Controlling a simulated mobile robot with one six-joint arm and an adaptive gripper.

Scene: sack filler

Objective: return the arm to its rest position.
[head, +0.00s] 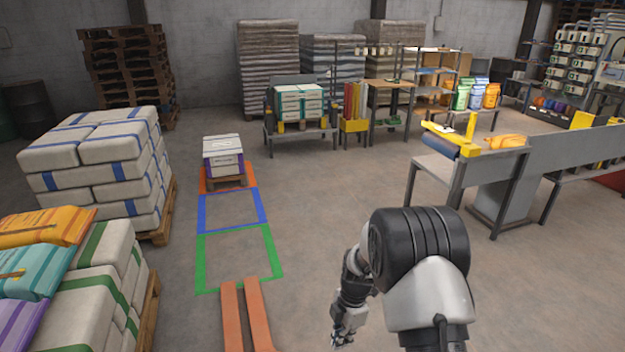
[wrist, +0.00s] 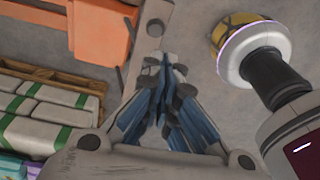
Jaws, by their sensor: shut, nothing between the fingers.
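My gripper (head: 342,338) hangs low in front of me in the head view, at the lower middle, pointing down over bare floor. In the wrist view its fingers (wrist: 162,72) are together, with nothing between them. The arm is bent, with its large dark joint and white link filling the lower right of the head view. The gripper touches nothing that I can see.
Stacked sacks on pallets (head: 150,265) stand at the left. Orange forks (head: 246,312) lie low on the floor left of my gripper, before green, blue and orange floor squares (head: 238,256). A grey bench (head: 447,172) stands at the right. The middle floor is clear.

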